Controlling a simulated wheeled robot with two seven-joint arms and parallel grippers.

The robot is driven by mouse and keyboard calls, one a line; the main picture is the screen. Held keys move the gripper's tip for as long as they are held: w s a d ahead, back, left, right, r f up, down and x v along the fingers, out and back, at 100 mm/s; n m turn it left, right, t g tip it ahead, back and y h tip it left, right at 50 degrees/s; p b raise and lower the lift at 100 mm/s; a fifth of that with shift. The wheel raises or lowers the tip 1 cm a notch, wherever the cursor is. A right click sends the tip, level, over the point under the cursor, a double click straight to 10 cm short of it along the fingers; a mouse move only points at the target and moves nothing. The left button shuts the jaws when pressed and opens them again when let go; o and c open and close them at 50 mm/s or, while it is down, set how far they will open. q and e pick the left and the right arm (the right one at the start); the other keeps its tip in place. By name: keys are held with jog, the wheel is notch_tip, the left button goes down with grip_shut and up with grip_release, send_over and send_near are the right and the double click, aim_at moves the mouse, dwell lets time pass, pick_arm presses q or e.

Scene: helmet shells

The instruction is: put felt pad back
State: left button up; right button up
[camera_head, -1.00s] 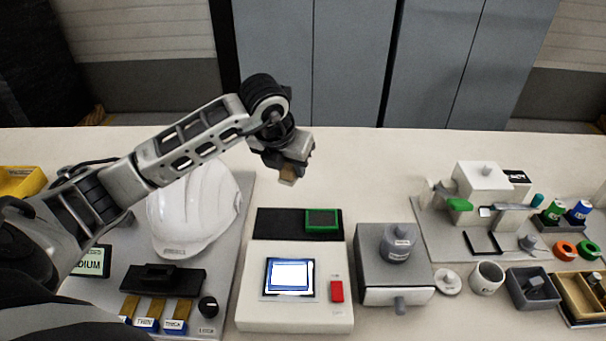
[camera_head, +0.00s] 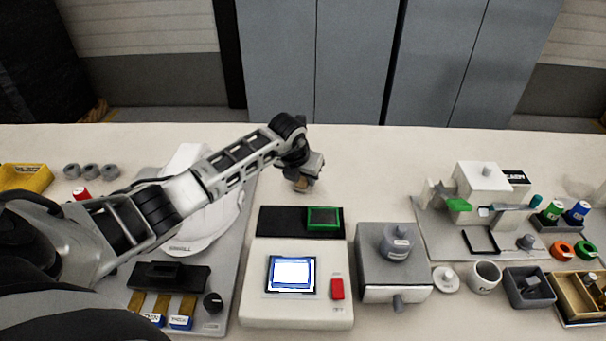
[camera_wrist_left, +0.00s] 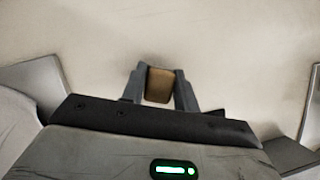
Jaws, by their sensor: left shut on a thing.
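My left gripper (camera_head: 301,187) is above the table, just behind the black plate. In the left wrist view its two fingers (camera_wrist_left: 159,86) are shut on a small brown pad (camera_wrist_left: 159,85), which I take for the felt pad. The pad also shows as a small tan patch under the gripper in the head view (camera_head: 302,183). Only pale tabletop shows beyond the fingertips. My right gripper is not in view.
A white helmet shell (camera_head: 205,222) is partly hidden behind my left arm. The black plate (camera_head: 275,221) holds a green-framed block (camera_head: 323,218), behind a white device with a screen (camera_head: 318,318). A grey box (camera_head: 371,272) stands to the right. The table's back strip (camera_head: 380,160) is clear.

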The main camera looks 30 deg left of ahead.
pick_arm(q)
jog(key=shift+f, duration=0.1)
jog(key=o, duration=0.9)
jog(key=shift+o, duration=0.2)
jog(key=b+v, duration=0.1)
jog(key=v, duration=1.1)
